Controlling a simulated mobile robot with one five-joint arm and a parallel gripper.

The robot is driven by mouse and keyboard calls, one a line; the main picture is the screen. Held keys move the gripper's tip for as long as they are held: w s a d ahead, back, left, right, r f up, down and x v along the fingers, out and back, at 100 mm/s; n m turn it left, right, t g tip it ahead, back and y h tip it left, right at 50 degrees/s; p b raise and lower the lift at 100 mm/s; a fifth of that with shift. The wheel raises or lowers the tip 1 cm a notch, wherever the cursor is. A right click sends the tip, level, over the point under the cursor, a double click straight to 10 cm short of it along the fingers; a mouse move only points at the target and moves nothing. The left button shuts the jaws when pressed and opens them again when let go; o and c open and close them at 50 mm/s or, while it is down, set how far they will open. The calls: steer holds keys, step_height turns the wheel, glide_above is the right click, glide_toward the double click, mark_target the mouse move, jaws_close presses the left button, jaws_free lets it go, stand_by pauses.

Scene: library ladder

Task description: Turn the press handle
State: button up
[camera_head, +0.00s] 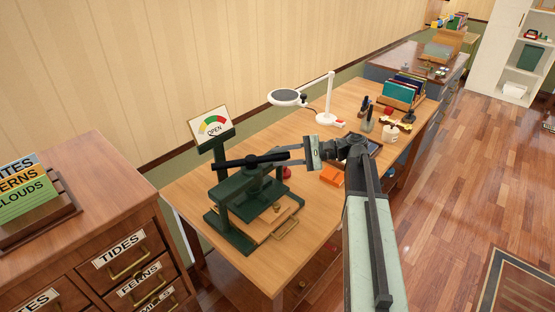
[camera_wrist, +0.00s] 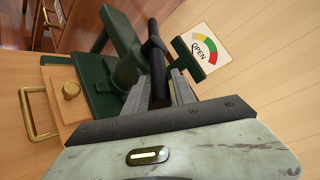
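The dark green press (camera_head: 235,215) stands on the near end of the wooden desk. Its black press handle (camera_head: 250,160) is a bar lying across the top, and it also shows in the wrist view (camera_wrist: 157,60). My gripper (camera_head: 283,156) reaches in from the right at the handle's right end. In the wrist view my fingers (camera_wrist: 162,88) stand one on each side of the black bar, apart. Firm contact with the bar cannot be made out.
A wooden board with a brass handle (camera_head: 285,230) sits in the press base. An orange block (camera_head: 332,175) lies right of the press. A white magnifier lamp (camera_head: 328,100) stands behind my arm. A drawer cabinet (camera_head: 110,215) is at left. Open floor lies right of the desk.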

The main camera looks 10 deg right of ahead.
steer(key=shift+w+a, duration=0.1)
steer(key=shift+a, duration=0.25)
steer(key=shift+c, duration=0.2)
jaws_close()
steer(key=shift+f, duration=0.1)
stand_by(0.9)
